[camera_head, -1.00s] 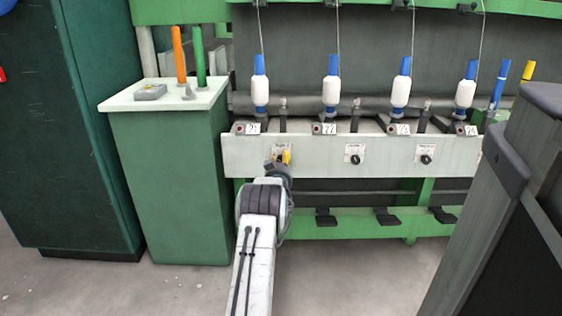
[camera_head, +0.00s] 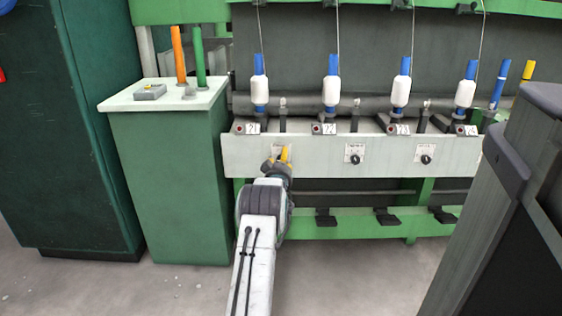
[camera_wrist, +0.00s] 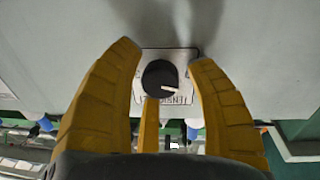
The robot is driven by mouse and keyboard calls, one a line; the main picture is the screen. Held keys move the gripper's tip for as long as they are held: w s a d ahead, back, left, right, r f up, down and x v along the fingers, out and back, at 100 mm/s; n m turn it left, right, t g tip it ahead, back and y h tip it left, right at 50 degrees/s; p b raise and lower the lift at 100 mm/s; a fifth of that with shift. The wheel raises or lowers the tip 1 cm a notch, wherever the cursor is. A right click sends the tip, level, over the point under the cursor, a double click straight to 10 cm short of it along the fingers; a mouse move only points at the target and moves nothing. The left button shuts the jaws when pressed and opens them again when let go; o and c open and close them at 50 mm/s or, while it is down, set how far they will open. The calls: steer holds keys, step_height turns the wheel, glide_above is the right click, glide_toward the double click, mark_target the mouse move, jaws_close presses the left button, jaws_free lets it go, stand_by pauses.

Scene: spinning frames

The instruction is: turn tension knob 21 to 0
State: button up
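The black knob of position 21 (camera_wrist: 159,78) sits on a light label plate in the wrist view, its white pointer line toward the right and slightly down. The plate's lettering appears upside down there. My gripper (camera_wrist: 164,58) has its yellow fingers apart around the knob, one at left, one at right and one below. Gaps show between the side fingers and the knob; whether the lower finger touches it I cannot tell. In the head view my gripper (camera_head: 283,155) is at the panel below tag 21 (camera_head: 252,128) and hides the knob.
The pale panel (camera_head: 385,158) carries two more knobs to the right, below tags 22 and 23. White bobbins (camera_head: 332,91) stand above it. A green cabinet (camera_head: 170,185) is close on the left; a dark grey body (camera_head: 490,220) blocks the right foreground.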

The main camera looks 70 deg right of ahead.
steer(key=shift+o, duration=0.4)
steer(key=shift+a, duration=0.15)
steer(key=v, duration=1.1)
steer(key=shift+a, duration=0.35)
stand_by(0.5)
